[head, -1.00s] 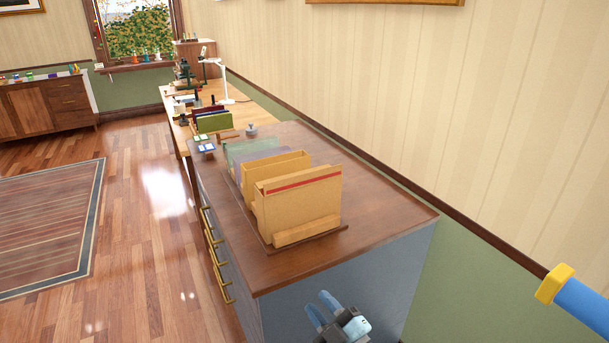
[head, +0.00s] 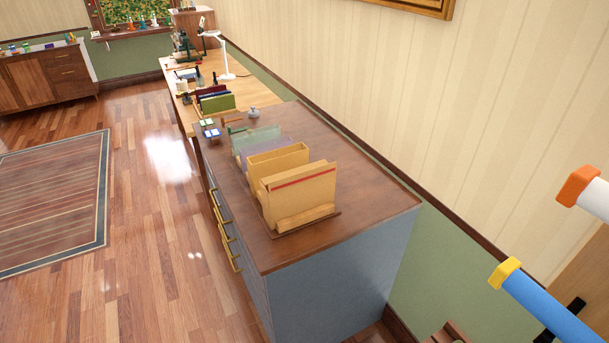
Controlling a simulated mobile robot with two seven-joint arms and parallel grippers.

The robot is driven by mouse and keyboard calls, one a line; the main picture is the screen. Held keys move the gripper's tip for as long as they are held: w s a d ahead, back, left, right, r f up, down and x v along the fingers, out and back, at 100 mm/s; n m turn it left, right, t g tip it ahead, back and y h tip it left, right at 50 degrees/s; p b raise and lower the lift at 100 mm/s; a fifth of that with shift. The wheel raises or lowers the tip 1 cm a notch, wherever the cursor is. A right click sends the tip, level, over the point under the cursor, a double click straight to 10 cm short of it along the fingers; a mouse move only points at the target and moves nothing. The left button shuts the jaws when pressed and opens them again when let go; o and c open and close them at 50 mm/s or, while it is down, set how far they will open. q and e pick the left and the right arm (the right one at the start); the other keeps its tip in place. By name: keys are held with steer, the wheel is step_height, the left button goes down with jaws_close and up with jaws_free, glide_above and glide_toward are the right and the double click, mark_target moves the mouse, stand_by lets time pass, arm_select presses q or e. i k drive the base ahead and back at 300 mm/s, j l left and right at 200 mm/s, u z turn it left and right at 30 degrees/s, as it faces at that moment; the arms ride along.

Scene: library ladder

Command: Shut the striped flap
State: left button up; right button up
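A tan folder with a red stripe (head: 300,185) along its top stands upright in a wooden sorter (head: 308,219) on the dark wooden cabinet top. I cannot tell whether the striped panel is a flap or whether it is open. A second tan folder (head: 275,160) stands just behind it, with greenish and purplish folders (head: 256,142) farther back. Neither of my grippers shows in the head view now.
The blue-grey cabinet (head: 330,285) has brass handles on its left side. A desk (head: 205,90) with a white lamp lies beyond. A yellow-capped blue tube (head: 540,300) and an orange-capped white tube (head: 590,195) stick in from the right. The floor at left is open.

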mark_target(288, 181)
steer(key=k+l+z, duration=0.15)
steer(key=k, duration=0.85)
steer(key=k+z, duration=0.15)
steer(key=z, duration=1.45)
steer(key=j+z, duration=0.2)
steer(key=z, duration=0.15)
steer(key=j+z, duration=0.2)
steer(key=z, duration=0.2)
steer(key=j+z, duration=0.15)
steer(key=z, duration=0.2)
steer(key=k+j, duration=0.2)
steer(key=j, duration=0.3)
steer(key=k+j, duration=0.15)
steer(key=j, duration=0.4)
steer(key=k+j, duration=0.2)
steer(key=j, duration=0.3)
steer(key=k+j, duration=0.2)
steer(key=j, duration=0.35)
steer(key=k+j, duration=0.2)
steer(key=j, duration=0.3)
steer(key=k+j, duration=0.15)
steer(key=j, duration=0.4)
steer(key=k+j, duration=0.2)
steer(key=j, duration=0.3)
steer(key=k+j, duration=0.2)
steer(key=j, duration=0.3)
